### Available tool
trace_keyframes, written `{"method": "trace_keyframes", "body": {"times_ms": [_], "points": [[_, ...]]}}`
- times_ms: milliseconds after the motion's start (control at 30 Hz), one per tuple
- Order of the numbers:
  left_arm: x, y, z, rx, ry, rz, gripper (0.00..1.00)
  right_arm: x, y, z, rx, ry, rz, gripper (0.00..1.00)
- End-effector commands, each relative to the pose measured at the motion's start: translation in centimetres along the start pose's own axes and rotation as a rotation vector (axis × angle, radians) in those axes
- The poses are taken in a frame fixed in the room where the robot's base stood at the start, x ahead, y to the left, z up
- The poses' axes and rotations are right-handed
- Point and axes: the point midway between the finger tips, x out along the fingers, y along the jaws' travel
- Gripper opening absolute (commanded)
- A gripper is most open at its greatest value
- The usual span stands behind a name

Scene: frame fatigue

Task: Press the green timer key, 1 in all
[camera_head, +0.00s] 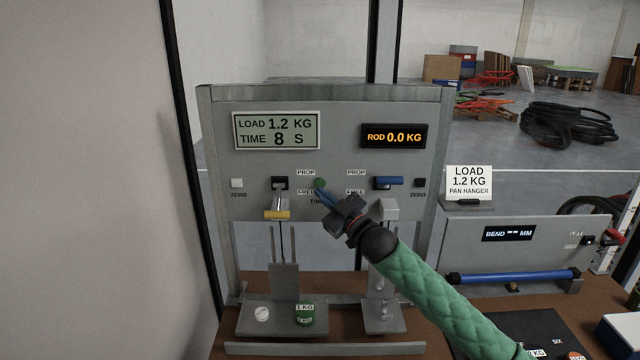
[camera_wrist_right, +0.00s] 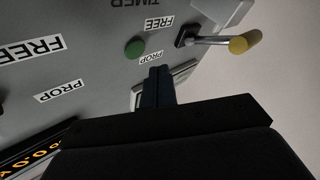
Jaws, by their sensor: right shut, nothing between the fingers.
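The green timer key (camera_head: 319,183) is a small round button on the grey panel (camera_head: 340,105), between the PROP and FREE labels. It also shows in the right wrist view (camera_wrist_right: 134,47), up and left of my fingertips. My right gripper (camera_head: 320,194) is shut and empty, its blue fingertips just below the key in the head view. In the right wrist view the fingertips (camera_wrist_right: 159,74) appear beside the key, with a gap in the picture. The display (camera_head: 276,131) reads LOAD 1.2 KG, TIME 8 S. My left gripper is out of view.
A lever with a yellow grip (camera_head: 277,214) is left of the key, and a blue-gripped lever (camera_head: 388,182) is right. White (camera_head: 237,183) and black (camera_head: 419,183) zero keys flank them. A green 1 KG weight (camera_head: 305,314) sits on the left pan (camera_head: 280,326).

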Motion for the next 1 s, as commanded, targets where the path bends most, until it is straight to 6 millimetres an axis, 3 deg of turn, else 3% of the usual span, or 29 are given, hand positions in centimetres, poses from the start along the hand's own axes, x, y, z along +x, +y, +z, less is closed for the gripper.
{"method": "trace_keyframes", "body": {"times_ms": [400,1000], "points": [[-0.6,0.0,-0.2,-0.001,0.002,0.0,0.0,-2.0,-1.4,-1.5,0.001,0.0,0.0,0.0],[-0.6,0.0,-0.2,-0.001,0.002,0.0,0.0,-2.1,-1.5,-1.6,0.0,0.0,0.001,0.0]]}}
